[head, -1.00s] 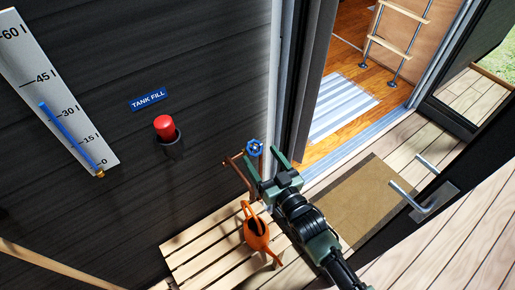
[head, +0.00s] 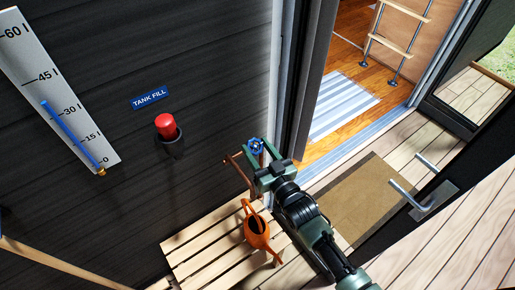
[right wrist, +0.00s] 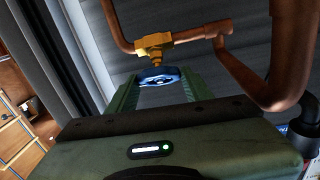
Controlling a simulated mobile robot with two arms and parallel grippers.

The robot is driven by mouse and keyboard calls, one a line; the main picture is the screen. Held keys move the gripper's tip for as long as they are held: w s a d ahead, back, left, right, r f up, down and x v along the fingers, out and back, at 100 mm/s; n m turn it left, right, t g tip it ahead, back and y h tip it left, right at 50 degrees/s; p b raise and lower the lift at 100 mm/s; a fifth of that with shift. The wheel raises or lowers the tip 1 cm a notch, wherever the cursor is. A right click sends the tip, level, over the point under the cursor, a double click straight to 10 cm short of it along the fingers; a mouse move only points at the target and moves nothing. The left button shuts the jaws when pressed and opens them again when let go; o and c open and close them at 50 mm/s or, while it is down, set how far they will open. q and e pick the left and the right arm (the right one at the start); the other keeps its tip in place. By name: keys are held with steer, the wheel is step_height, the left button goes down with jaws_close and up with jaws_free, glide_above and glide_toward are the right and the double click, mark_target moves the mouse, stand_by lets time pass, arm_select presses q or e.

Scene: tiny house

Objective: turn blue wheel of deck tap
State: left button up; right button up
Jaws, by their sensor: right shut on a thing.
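The blue wheel (head: 256,146) of the deck tap is at the end of a copper pipe (head: 237,168) on the dark wall, beside the doorway. My right gripper (head: 259,154) is at the wheel, its two green fingers on either side of it, shut on it. In the right wrist view the blue wheel (right wrist: 159,78) lies between the fingertips, in front of the brass valve body (right wrist: 154,44) and copper pipes (right wrist: 285,75). The fingers hide part of the wheel in the head view. My left gripper is not in view.
An orange watering can (head: 257,231) stands on a slatted wooden bench (head: 190,256) below the tap. A red button (head: 165,124) and a gauge (head: 58,90) are on the wall. The open doorway and a brown mat (head: 350,199) are at right.

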steer(key=shift+n, duration=0.3)
steer(key=n+y, duration=0.1)
steer(key=n+g+y, duration=0.1)
steer(key=n, duration=0.1)
steer(key=n+g+y+b, duration=0.1)
steer(key=shift+w+d+y, duration=0.2)
steer(key=shift+d+y, duration=0.05)
steer(key=shift+y, duration=0.05)
steer(key=shift+n+g+y+b, duration=0.5)
steer(key=shift+n+g+y, duration=0.7)
steer(key=shift+n+g, duration=0.9)
steer(key=shift+n, duration=0.6)
steer(key=o, duration=1.4)
steer(key=shift+c, duration=0.2)
